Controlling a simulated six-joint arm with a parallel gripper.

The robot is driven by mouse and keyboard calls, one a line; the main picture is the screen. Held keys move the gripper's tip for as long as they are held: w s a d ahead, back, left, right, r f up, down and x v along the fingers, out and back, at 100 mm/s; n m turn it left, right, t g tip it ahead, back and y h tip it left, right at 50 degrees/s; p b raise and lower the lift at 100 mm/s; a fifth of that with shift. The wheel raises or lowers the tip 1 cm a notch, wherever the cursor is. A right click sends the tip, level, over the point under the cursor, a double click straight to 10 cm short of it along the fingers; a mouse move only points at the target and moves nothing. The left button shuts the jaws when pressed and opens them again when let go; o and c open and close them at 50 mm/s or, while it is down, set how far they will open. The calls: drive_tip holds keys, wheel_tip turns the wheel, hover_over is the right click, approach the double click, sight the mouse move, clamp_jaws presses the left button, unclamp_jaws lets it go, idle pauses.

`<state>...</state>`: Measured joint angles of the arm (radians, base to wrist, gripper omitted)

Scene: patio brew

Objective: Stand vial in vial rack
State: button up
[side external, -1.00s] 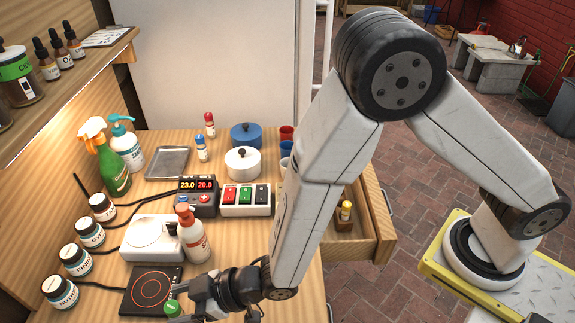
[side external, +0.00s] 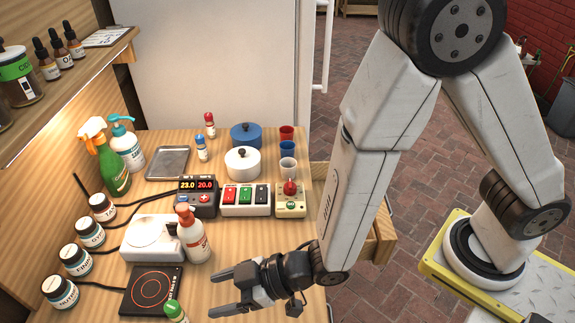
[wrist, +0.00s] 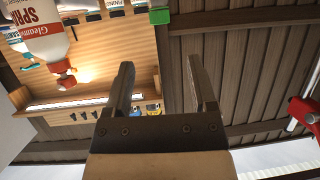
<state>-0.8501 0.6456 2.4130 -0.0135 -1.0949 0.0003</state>
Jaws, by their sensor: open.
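A small green-capped bottle (side external: 174,310), which may be the vial, stands at the front of the bench by the hot plate. Its lower part is cut off by the frame edge. A green piece (wrist: 159,15), probably its cap, shows at the top of the wrist view. My gripper (side external: 214,294) is open and empty, to the right of this bottle and apart from it. Its two fingers (wrist: 160,80) are spread in the wrist view with nothing between them. I cannot make out a vial rack; my arm hides most of the open drawer (side external: 384,237).
A spray bottle (side external: 193,240) stands left of my gripper, beside the white scale (side external: 143,240). The hot plate (side external: 137,292) lies at front left. A switch box (side external: 246,206) and a red-knobbed box (side external: 291,207) stand behind.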

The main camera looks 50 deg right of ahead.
idle(0.4)
drive_tip(key=w+d+r+m+g+h, duration=0.1)
drive_tip(key=w+d+m+h, duration=0.25)
drive_tip(key=d, duration=0.55)
drive_tip(key=w+d+r+m+g+h, duration=0.1)
drive_tip(key=w+d+m+h, duration=0.2)
drive_tip(key=d, duration=0.6)
drive_tip(key=s+d+r+m+g+h, duration=0.1)
drive_tip(key=s+d+g+h, duration=0.1)
drive_tip(key=d, duration=0.5)
drive_tip(key=s+d+r+m+g+h, duration=0.1)
drive_tip(key=s+d+m+g, duration=0.1)
drive_tip(key=s+d, duration=0.3)
drive_tip(key=d, duration=0.3)
drive_tip(key=shift+r+h, duration=0.3)
drive_tip(key=shift+h, duration=0.05)
drive_tip(key=shift+o, duration=0.6)
drive_tip(key=shift+a, duration=0.1)
drive_tip(key=shift+w, duration=0.1)
